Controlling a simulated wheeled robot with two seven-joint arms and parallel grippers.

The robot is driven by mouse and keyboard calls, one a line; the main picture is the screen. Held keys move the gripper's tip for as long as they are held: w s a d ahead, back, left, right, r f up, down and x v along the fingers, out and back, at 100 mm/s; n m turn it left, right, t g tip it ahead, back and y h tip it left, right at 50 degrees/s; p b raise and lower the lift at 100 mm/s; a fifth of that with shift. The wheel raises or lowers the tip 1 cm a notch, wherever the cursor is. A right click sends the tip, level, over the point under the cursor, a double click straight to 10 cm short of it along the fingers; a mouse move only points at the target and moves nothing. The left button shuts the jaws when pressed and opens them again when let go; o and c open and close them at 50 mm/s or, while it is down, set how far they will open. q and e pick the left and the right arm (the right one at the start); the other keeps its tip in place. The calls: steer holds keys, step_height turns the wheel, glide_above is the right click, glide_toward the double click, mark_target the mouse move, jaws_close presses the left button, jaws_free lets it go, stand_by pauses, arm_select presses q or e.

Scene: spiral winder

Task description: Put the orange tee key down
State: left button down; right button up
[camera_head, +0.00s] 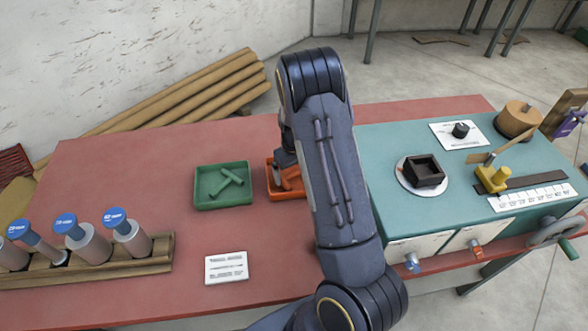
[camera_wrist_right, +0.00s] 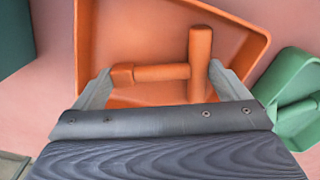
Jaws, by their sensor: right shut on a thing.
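The orange tee key (camera_wrist_right: 165,72) lies between the two fingers of my right gripper (camera_wrist_right: 160,82), which is shut on it. In the right wrist view the key is over the floor of the orange tray (camera_wrist_right: 86,40); I cannot tell whether it touches the floor. In the head view the orange tray (camera_head: 272,190) stands on the red table, partly hidden by my right arm. There the right gripper (camera_head: 286,172) is down at the tray, and a little of the orange key (camera_head: 291,179) shows. My left gripper is not in view.
A green tray (camera_head: 200,190) with a green tee key (camera_head: 232,178) stands just left of the orange tray. A white card (camera_head: 226,267) lies in front. A wooden rack (camera_head: 150,265) holds blue-topped cylinders at left. The teal winder (camera_head: 460,215) stands at right.

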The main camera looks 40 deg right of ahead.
steer(key=shift+f, duration=0.3)
steer(key=shift+f, duration=0.2)
steer(key=o, duration=0.7)
steer(key=shift+r, duration=0.15)
